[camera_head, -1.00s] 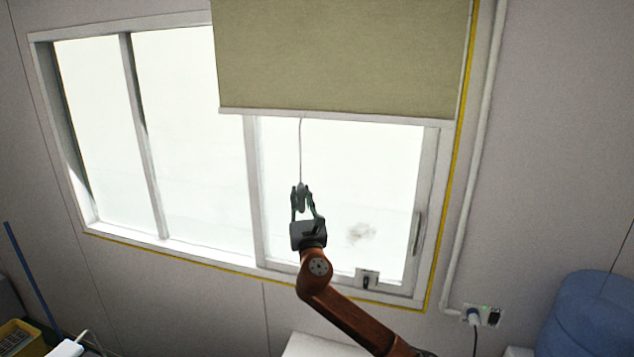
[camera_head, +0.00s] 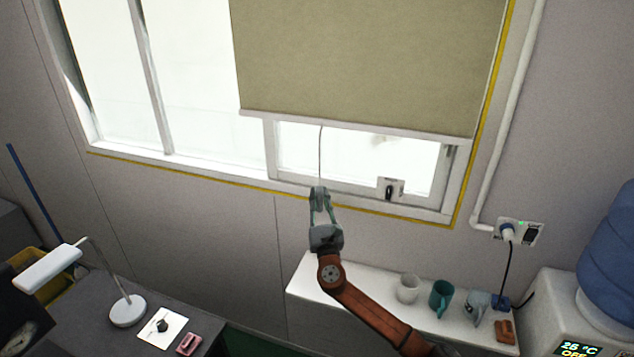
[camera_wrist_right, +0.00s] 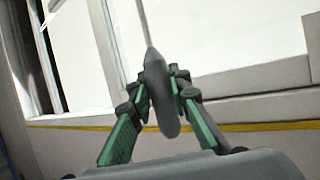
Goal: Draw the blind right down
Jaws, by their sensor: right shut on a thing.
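The olive blind (camera_head: 365,65) covers most of the right-hand window pane. Its pale bottom bar (camera_head: 350,124) hangs a little above the window sill, with a strip of bright glass below it. A thin cord (camera_head: 321,155) runs down from the bar to a grey pull (camera_wrist_right: 158,90). My right gripper (camera_head: 319,192) is shut on the pull, below the bar and in front of the wall under the sill. In the right wrist view the pull sits between the two green-padded fingers. My left gripper is not in view.
A white shelf (camera_head: 335,285) below the window carries a white mug (camera_head: 408,288), a teal mug (camera_head: 441,298) and other small things. A water dispenser (camera_head: 560,320) stands at the right. A desk with a lamp (camera_head: 128,310) is at lower left.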

